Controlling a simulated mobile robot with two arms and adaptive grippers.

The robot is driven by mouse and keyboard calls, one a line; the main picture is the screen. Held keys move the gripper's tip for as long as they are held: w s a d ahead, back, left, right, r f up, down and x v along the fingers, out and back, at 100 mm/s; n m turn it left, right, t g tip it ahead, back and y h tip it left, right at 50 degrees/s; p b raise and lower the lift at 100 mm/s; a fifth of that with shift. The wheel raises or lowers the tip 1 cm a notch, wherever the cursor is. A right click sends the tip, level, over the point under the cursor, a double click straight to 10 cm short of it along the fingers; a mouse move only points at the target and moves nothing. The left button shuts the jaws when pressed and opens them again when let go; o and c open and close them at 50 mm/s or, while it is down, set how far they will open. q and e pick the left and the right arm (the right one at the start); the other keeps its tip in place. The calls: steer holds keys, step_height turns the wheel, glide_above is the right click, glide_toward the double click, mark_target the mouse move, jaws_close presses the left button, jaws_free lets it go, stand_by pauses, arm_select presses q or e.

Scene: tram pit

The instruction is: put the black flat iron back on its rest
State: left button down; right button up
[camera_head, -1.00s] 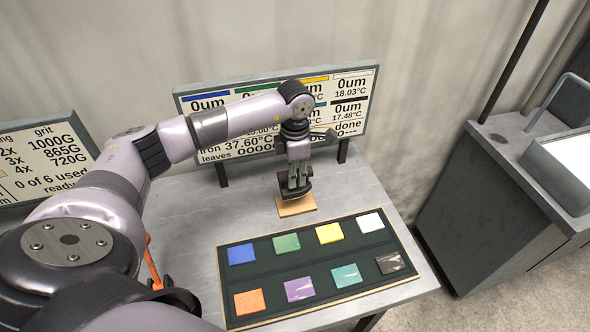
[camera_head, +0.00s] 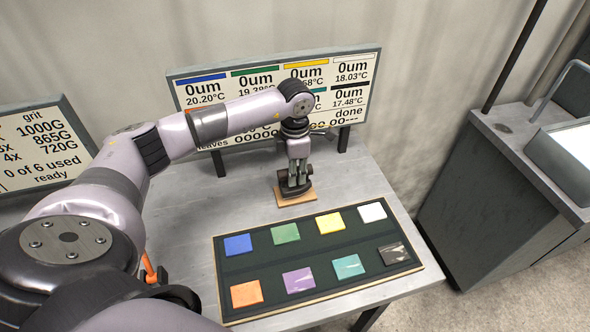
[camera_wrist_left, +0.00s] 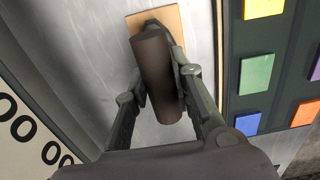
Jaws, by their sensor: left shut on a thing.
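The black flat iron (camera_head: 291,188) is upright at the tan wooden rest (camera_head: 300,201) on the grey table. My left gripper (camera_head: 298,180) points down from above and is shut on the iron's handle. In the left wrist view the dark, rounded handle (camera_wrist_left: 158,75) lies between the two fingers of the gripper (camera_wrist_left: 157,86). The rest also shows there (camera_wrist_left: 168,20), partly covered by the iron. The iron's underside is hidden, so I cannot tell whether it touches the rest. My right gripper is not seen.
A dark tray (camera_head: 300,262) with several coloured squares lies just in front of the rest. A display board (camera_head: 190,134) on black legs stands behind, partly covered by my arm. A grey cabinet (camera_head: 488,205) with a sink-like basin stands at the right, across a floor gap.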

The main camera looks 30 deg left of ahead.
arm_select(q)
steer(key=shift+r, duration=0.15)
steer(key=shift+f, duration=0.2)
steer(key=shift+f+b, duration=0.45)
steer(key=shift+b, duration=0.1)
steer(key=c, duration=1.7)
jaws_free()
steer(key=shift+r, duration=0.1)
steer(key=o, duration=0.4)
steer(key=shift+c, duration=0.2)
steer(key=shift+o, duration=0.2)
steer(key=shift+s, duration=0.1)
